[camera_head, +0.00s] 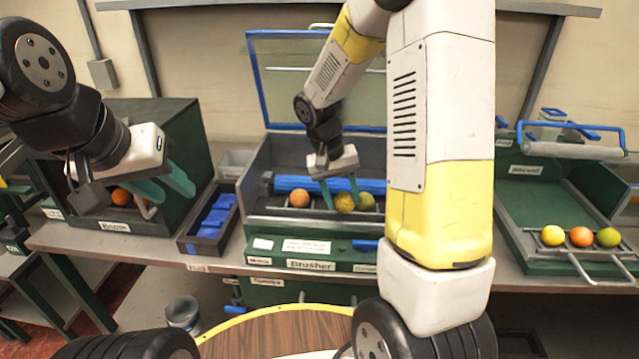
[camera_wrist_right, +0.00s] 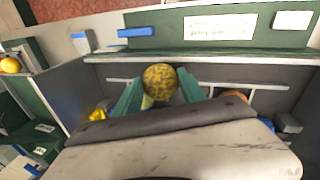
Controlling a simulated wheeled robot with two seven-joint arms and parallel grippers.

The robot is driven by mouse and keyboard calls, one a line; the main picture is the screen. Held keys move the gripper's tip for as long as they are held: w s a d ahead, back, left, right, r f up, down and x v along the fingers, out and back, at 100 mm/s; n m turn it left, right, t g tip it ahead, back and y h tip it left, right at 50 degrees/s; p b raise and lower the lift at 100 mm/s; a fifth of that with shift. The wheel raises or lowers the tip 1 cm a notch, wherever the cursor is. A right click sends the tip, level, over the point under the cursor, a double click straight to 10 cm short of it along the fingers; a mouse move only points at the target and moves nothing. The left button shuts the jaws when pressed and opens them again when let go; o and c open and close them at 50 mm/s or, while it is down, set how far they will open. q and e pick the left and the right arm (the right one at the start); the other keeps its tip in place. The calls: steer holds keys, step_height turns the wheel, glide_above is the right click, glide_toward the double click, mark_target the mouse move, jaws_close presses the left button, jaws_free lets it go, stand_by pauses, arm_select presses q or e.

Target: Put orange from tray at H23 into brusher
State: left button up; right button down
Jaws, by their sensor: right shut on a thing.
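The brusher (camera_head: 310,266) is the grey and green bin labelled "Brusher" at the centre, with its clear blue-framed lid raised. My right gripper (camera_head: 340,194) points down into it, shut on a yellow, dark-speckled orange (camera_head: 344,203). In the right wrist view the speckled orange (camera_wrist_right: 160,82) sits between the teal fingers (camera_wrist_right: 160,92). An orange fruit (camera_head: 299,198) and a greenish fruit (camera_head: 366,202) are also in the brusher, either side of the held one. My left gripper (camera_head: 162,188) is open and empty in front of the dark green box at left. No H23 label is legible.
A green tray (camera_head: 522,215) at right bears a yellow, an orange and a green fruit on metal rails. The dark green box (camera_head: 180,140) at left holds an orange fruit (camera_head: 122,196). A blue-lined dark tray (camera_head: 207,245) stands between box and brusher.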

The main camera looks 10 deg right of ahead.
steer(key=w, duration=0.2)
steer(key=w+a, duration=0.1)
steer(key=w, duration=0.4)
steer(key=shift+a+f, duration=0.15)
steer(key=shift+f, duration=1.9)
steer(key=shift+f, duration=0.15)
steer(key=c, duration=0.7)
jaws_free()
steer(key=shift+o, duration=0.2)
